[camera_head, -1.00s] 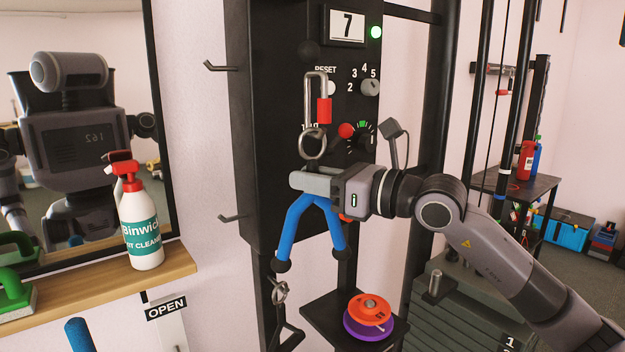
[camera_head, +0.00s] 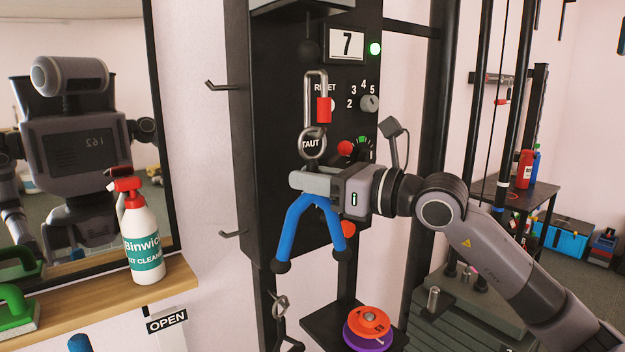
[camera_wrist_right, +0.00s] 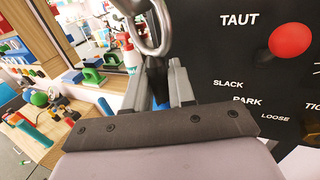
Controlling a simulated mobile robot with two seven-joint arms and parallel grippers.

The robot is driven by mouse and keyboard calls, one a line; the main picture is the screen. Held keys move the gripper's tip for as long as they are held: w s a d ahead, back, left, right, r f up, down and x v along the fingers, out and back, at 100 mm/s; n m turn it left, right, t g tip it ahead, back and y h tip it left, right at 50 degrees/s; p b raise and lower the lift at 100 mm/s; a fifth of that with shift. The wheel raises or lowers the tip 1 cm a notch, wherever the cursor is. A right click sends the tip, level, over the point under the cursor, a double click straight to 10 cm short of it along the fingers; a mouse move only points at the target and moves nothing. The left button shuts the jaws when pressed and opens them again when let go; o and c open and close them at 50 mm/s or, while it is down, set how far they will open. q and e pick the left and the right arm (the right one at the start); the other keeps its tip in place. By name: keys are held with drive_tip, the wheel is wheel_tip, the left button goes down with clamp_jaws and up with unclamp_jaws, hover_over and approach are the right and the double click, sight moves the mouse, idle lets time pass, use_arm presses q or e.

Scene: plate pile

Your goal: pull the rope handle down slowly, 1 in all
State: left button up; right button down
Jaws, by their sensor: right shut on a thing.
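The rope handle (camera_head: 296,222) is a blue inverted V with black ends, hanging below a steel ring (camera_head: 312,143) and a carabiner (camera_head: 316,98) with a red sleeve. My right gripper (camera_head: 315,184) is shut on the top of the handle, just below the ring. In the right wrist view the handle's black neck (camera_wrist_right: 156,80) sits between the two fingers, with the ring above it. The fingers hide part of the handle's top. My left gripper is not in view.
A small shelf (camera_head: 325,325) holds orange and purple discs (camera_head: 368,325). A spray bottle (camera_head: 143,235) stands at left beside a mirror (camera_head: 165,120).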

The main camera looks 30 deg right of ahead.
drive_tip(key=shift+r+p, duration=0.3)
drive_tip(key=shift+r, duration=0.2)
drive_tip(key=shift+r+p, duration=0.4)
drive_tip(key=shift+r, duration=0.15)
drive_tip(key=shift+f, duration=0.1)
drive_tip(key=c, duration=0.9)
unclamp_jaws()
drive_tip(key=shift+o, duration=0.2)
